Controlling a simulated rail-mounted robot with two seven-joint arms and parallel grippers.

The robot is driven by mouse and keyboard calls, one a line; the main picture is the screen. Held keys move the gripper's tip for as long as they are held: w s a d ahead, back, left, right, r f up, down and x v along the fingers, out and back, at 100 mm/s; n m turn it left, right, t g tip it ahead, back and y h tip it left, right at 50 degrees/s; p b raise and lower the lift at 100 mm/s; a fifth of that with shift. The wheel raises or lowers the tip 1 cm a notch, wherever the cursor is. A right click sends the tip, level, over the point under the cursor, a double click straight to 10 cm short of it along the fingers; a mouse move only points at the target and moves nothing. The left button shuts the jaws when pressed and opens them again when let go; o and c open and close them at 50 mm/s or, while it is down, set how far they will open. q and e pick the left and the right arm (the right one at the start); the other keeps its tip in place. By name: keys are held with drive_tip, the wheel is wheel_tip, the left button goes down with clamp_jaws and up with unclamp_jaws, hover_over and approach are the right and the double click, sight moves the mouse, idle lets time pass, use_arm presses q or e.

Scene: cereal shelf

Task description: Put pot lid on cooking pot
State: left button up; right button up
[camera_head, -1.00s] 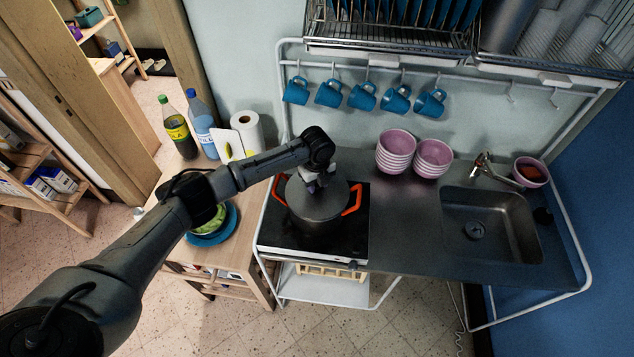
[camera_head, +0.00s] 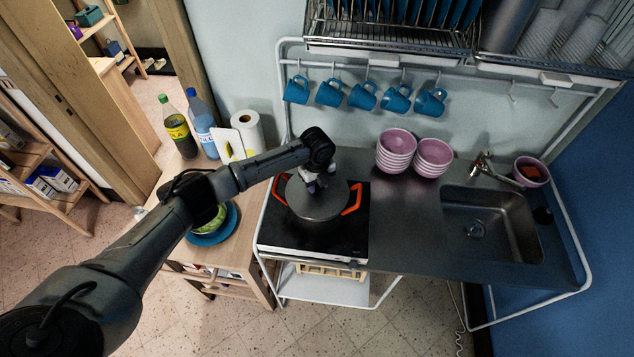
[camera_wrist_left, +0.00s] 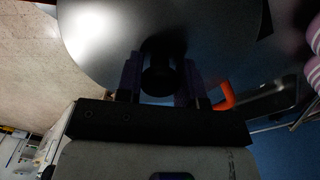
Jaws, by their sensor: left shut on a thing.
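The dark grey pot lid (camera_head: 322,205) lies over the cooking pot (camera_head: 319,225) on the black stove top, and the pot's orange handles (camera_head: 352,198) stick out at both sides. From above I cannot tell whether the lid sits flush on the rim. My left gripper (camera_head: 316,183) is over the lid's middle. In the left wrist view my left gripper (camera_wrist_left: 160,80) is shut on the lid's dark knob, with one finger on each side. The lid (camera_wrist_left: 100,35) fills the top of that view. My right gripper is not in view.
Stacked pink bowls (camera_head: 396,152) stand behind and right of the stove (camera_head: 345,240). The sink (camera_head: 490,220) is at the right. Blue mugs (camera_head: 362,96) hang behind. Bottles (camera_head: 177,128) and a paper roll (camera_head: 246,130) stand on the wooden counter at the left.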

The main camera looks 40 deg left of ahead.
use_arm(q)
drive_tip(key=shift+f, duration=0.4)
drive_tip(key=o, duration=1.1)
drive_tip(key=shift+c, duration=0.2)
wheel_tip(320, 180, up, 14)
drive_tip(key=b, duration=0.2)
drive_tip(key=shift+f, duration=0.15)
